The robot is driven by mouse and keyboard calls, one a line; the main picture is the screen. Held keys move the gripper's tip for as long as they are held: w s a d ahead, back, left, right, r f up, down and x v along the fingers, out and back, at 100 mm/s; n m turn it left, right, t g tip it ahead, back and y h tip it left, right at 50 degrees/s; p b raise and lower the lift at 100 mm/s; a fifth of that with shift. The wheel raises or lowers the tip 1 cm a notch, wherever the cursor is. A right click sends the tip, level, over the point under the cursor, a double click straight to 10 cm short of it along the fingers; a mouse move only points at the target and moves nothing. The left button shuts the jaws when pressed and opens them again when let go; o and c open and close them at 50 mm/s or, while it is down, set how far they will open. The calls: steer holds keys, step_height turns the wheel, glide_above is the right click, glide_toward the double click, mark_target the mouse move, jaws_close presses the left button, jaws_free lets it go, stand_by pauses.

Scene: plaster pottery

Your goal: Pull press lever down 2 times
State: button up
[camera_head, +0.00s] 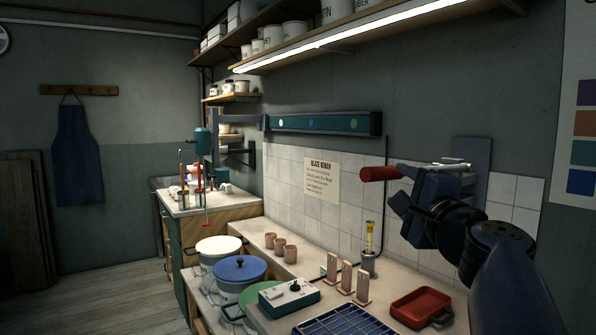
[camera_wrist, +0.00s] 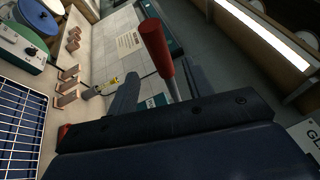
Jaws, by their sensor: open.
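The press lever shows as a red cylindrical grip (camera_head: 380,173) on the right side of the head view, in front of the tiled wall. In the wrist view the red grip (camera_wrist: 157,47) sits at the end of a thin grey rod (camera_wrist: 173,89). My gripper (camera_head: 402,188) is open, right beside the red grip. In the wrist view the rod passes between the two fingers of my gripper (camera_wrist: 160,88), and the red grip lies beyond them. I cannot tell whether a finger touches the rod. The lever's mount is hidden behind my gripper and wrist.
Below are a red tray (camera_head: 421,308), a blue wire rack (camera_head: 345,322), a teal control box (camera_head: 289,293) and a cup with a yellow tool (camera_head: 369,259). Lidded buckets (camera_head: 239,270) stand to the left. A lit shelf (camera_head: 350,35) runs above; the air left of the grip is clear.

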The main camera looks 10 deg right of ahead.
mark_target(379, 171)
steer(key=w, duration=0.3)
steer(key=w+r+p, duration=0.1)
steer(key=w, duration=0.6)
steer(key=shift+d+r+p, duration=0.25)
steer(key=shift+d+p, duration=0.05)
steer(key=shift+p, duration=0.1)
steer(key=shift+s, duration=0.1)
jaws_close()
